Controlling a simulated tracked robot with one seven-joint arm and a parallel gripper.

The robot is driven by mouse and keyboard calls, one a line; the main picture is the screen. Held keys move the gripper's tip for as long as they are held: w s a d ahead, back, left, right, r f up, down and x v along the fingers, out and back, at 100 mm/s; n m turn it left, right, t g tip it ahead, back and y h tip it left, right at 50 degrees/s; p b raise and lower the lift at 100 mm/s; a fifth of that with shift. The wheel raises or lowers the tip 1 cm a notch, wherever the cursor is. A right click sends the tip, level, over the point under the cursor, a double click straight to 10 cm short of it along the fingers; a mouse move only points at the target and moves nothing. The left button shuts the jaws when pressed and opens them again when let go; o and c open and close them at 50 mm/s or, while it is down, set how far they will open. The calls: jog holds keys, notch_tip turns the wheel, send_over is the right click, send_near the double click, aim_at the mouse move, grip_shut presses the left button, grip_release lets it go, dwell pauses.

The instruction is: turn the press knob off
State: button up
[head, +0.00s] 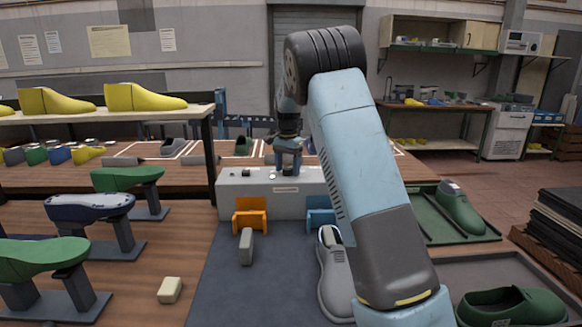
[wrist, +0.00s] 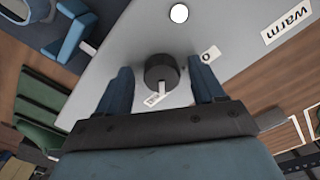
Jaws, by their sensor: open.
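The black round knob (wrist: 161,72) sits on the grey top of the press box (head: 300,205). In the wrist view it lies between the two blue fingers of my gripper (wrist: 160,84), with visible gaps on both sides. My gripper (head: 287,163) points down over the box in the head view and is open. It seems to hide the knob there. I cannot tell how close the fingertips are to the top surface.
A white round button or lamp (wrist: 179,13) and a "Warm" label (wrist: 286,24) are on the box top. Orange (head: 249,214) and blue (head: 320,216) holders stand at its front. A grey shoe (head: 333,275) and a grey block (head: 246,247) lie on the dark mat.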

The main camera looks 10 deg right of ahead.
jog(key=c, duration=1)
jog(key=shift+d, duration=0.6)
jog(key=shift+a+f, duration=0.1)
jog(key=shift+a, duration=0.25)
jog(key=shift+c, duration=0.3)
jog(key=shift+a+n, duration=0.1)
jog(key=shift+n, duration=0.6)
jog(key=n, duration=0.7)
jog(key=shift+s, duration=0.1)
jog(key=n, duration=0.5)
jog(key=shift+n, duration=2.2)
